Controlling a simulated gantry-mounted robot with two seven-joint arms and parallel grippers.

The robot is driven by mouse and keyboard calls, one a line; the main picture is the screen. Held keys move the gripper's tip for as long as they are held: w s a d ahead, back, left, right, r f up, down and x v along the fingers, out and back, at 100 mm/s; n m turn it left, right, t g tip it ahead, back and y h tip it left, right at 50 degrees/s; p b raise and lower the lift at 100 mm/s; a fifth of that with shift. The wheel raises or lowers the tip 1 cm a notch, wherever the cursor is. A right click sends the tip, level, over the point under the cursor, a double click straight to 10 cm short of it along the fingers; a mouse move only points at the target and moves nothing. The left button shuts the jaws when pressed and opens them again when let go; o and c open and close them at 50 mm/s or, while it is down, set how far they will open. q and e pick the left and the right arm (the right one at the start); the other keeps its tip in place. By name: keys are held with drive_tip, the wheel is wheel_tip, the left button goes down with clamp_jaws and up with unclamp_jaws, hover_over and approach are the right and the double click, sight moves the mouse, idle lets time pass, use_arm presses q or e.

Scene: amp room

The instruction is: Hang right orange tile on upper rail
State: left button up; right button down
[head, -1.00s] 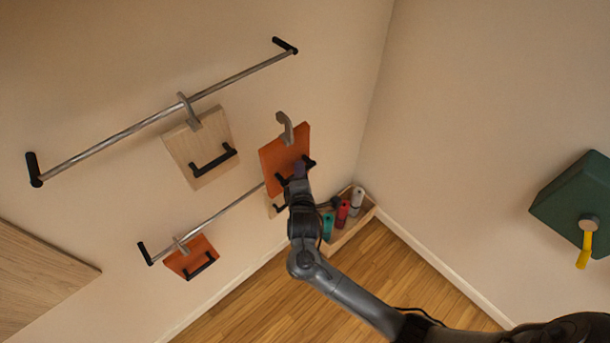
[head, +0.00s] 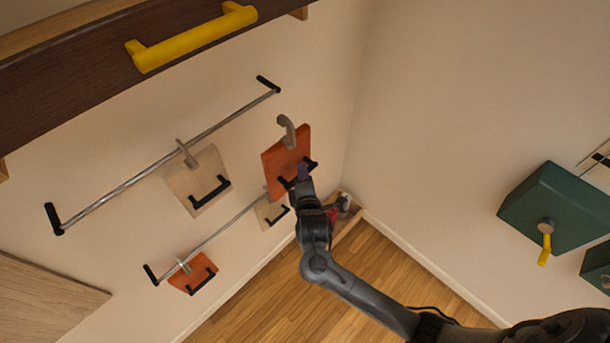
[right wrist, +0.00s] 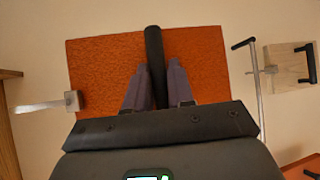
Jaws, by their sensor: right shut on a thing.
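My right gripper (head: 303,172) is shut on the black handle of an orange tile (head: 283,162) and holds the tile up near the wall. The tile's grey hook (head: 288,131) sticks up above its top edge, free of any rail. The tile also fills much of the right wrist view (right wrist: 206,68), with its handle between the fingers (right wrist: 157,85) and its hook at the left. The upper rail (head: 130,182) runs diagonally on the wall, and the tile is beside and below its right end in the head view. My left gripper is not in view.
A wooden tile (head: 193,175) hangs on the upper rail. The lower rail (head: 222,232) carries another orange tile (head: 185,281) and a wooden tile (head: 265,208). A dark shelf with a yellow handle (head: 190,40) crosses the upper left. The upper rail's right part is bare.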

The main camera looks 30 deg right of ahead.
sight(292, 167)
drive_tip(key=shift+w+a+r, duration=0.1)
drive_tip(key=shift+w+a, duration=0.15)
drive_tip(key=shift+w, duration=0.95)
drive_tip(key=shift+w+a, duration=0.25)
drive_tip(key=shift+w, duration=0.9)
drive_tip(key=w+a+f+b, duration=0.2)
drive_tip(key=w+b, duration=0.7)
drive_tip(key=w, duration=0.1)
drive_tip(key=shift+f+b, duration=0.35)
drive_tip(key=shift+b, duration=0.05)
drive_tip(key=shift+a, duration=0.1)
drive_tip(key=c, duration=0.9)
unclamp_jaws()
drive_tip(key=shift+f, duration=0.1)
